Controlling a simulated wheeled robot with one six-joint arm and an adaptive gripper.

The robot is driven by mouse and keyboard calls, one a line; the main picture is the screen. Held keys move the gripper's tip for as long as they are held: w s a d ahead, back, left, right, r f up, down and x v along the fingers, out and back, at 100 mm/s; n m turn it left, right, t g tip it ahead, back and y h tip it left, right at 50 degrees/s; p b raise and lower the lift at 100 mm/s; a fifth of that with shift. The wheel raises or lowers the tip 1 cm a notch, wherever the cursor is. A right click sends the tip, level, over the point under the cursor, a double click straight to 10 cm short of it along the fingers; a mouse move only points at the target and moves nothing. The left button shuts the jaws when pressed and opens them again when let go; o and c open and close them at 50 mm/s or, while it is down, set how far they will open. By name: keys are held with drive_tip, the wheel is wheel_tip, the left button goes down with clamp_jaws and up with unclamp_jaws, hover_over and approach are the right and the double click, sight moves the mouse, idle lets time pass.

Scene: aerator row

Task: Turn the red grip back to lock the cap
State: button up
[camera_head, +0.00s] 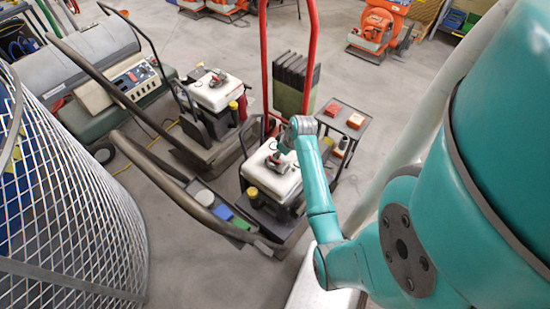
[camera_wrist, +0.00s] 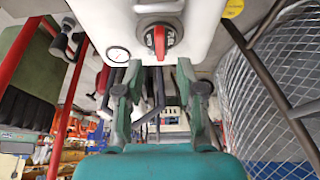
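The red grip (camera_wrist: 160,42) sits on a dark round cap on a white tank (camera_wrist: 205,22) and stands upright in the wrist view. White lettering shows beside it on the cap. My gripper (camera_wrist: 159,72) is open, its two green-grey fingers spread just below the grip in that view. Nothing is between the fingers, and they look apart from the grip. In the head view my gripper (camera_head: 283,158) hangs over the white tank (camera_head: 262,178) of the nearer machine. It and the wrist hide much of the cap there.
A round gauge (camera_wrist: 118,54) sits left of the cap. A red handle bar (camera_head: 312,60) rises behind the nearer machine. A similar machine (camera_head: 215,95) stands behind it to the left. A wire mesh cage (camera_head: 75,200) stands at left. A small cart (camera_head: 345,115) with red boxes is at right.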

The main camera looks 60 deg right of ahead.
drive_tip(key=shift+x, duration=2.65)
clamp_jaws()
